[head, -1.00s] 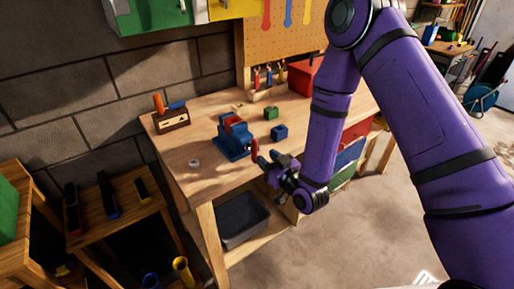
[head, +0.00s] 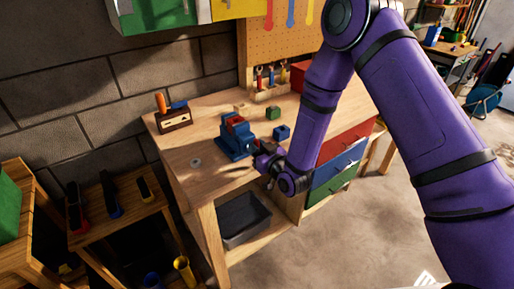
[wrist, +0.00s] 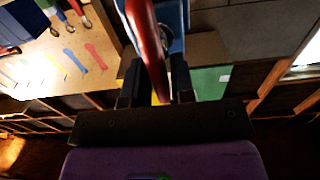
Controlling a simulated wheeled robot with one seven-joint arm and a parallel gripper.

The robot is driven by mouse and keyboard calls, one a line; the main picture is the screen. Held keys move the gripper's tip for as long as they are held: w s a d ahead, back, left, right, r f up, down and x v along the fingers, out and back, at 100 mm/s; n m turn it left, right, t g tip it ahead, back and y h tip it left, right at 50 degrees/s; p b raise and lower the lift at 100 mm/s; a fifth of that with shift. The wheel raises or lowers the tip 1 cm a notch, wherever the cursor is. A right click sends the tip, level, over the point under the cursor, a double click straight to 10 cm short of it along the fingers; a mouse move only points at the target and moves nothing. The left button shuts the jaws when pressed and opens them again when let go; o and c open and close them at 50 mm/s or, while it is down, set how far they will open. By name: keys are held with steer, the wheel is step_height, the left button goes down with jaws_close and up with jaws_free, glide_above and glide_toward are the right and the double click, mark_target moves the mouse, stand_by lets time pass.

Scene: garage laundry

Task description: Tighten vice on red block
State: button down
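The blue vice (head: 236,146) stands near the front edge of the wooden workbench. The red block (head: 236,121) sits between its jaws at the top. In the wrist view the vice's blue body (wrist: 177,18) is at the top and its long red handle (wrist: 148,42) runs down between my fingers. My gripper (wrist: 158,82) is open, with one finger on each side of the handle and a gap visible on the right. In the head view my gripper (head: 262,153) is at the vice's front right, and it hides the handle.
A small blue block (head: 281,132) and a green block (head: 273,112) lie on the workbench (head: 185,178) behind my gripper. A wooden box with tools (head: 174,120) is at the back left. A grey bin (head: 243,220) sits on the shelf below. The bench's front left is mostly clear.

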steer(key=shift+d+m, duration=0.1)
steer(key=shift+m, duration=0.3)
steer(key=m, duration=0.3)
steer(key=shift+w+d+f, duration=0.1)
steer(key=shift+w+d, duration=0.1)
steer(key=shift+d, duration=0.05)
steer(key=m, duration=0.3)
steer(key=shift+w+d+f+m, duration=0.15)
steer(key=shift+d+m, duration=0.05)
steer(key=shift+m, duration=0.1)
steer(key=m, duration=0.4)
steer(key=shift+d+f, duration=0.2)
steer(key=shift+f, duration=0.15)
steer(key=shift+f+m, duration=0.15)
steer(key=shift+m, duration=1.05)
steer(key=shift+f+m, duration=0.15)
steer(key=shift+m, duration=0.45)
steer(key=c, duration=1.1)
jaws_free()
steer(key=shift+c, duration=0.2)
steer(key=shift+w, duration=0.1)
